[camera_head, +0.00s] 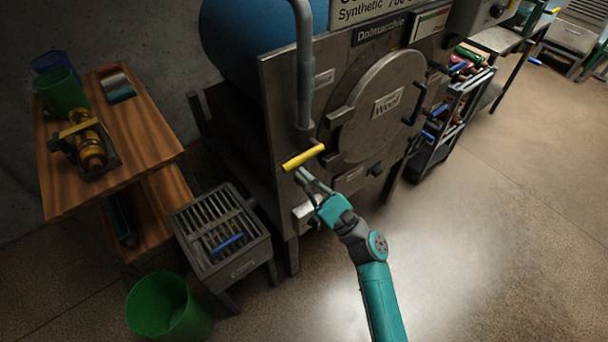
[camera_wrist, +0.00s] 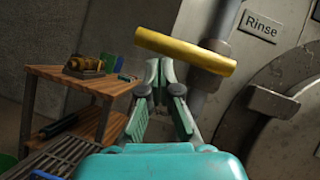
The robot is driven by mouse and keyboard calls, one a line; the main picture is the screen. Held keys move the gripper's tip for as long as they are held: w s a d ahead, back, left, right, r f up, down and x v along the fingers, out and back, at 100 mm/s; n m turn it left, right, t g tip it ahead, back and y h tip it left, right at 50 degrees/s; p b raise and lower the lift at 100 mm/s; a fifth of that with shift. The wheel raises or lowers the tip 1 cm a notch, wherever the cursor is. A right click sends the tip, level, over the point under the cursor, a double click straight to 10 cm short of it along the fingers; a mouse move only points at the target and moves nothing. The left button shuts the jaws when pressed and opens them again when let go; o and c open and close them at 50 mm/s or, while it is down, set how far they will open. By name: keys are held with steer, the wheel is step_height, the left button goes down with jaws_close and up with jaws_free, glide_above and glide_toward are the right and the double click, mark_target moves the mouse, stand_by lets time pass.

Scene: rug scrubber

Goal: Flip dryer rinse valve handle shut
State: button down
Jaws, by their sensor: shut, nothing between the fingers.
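The rinse valve handle is a yellow bar (camera_head: 303,157) at the lower end of a grey vertical pipe (camera_head: 305,70) on the front of the dryer (camera_head: 275,95). In the wrist view the yellow handle (camera_wrist: 186,51) lies crosswise, sloping slightly down to the right, with the pipe behind it. A "Rinse" label (camera_wrist: 259,26) is on the panel to its right. My gripper (camera_head: 300,172) is shut and empty, just below the handle. In the wrist view its fingertips (camera_wrist: 160,66) end close under the bar; I cannot tell whether they touch it.
The round dryer door (camera_head: 375,120), marked "Wool", is right of the pipe. A slatted metal stand (camera_head: 222,230) with a blue handle, a green bucket (camera_head: 168,306) and a wooden table (camera_head: 140,130) are to the left.

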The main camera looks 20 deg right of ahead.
steer(key=s+d+f, duration=0.2)
steer(key=s+f, duration=0.6)
steer(key=f, duration=0.1)
steer(key=shift+s+d, duration=0.35)
steer(key=shift+d, duration=0.05)
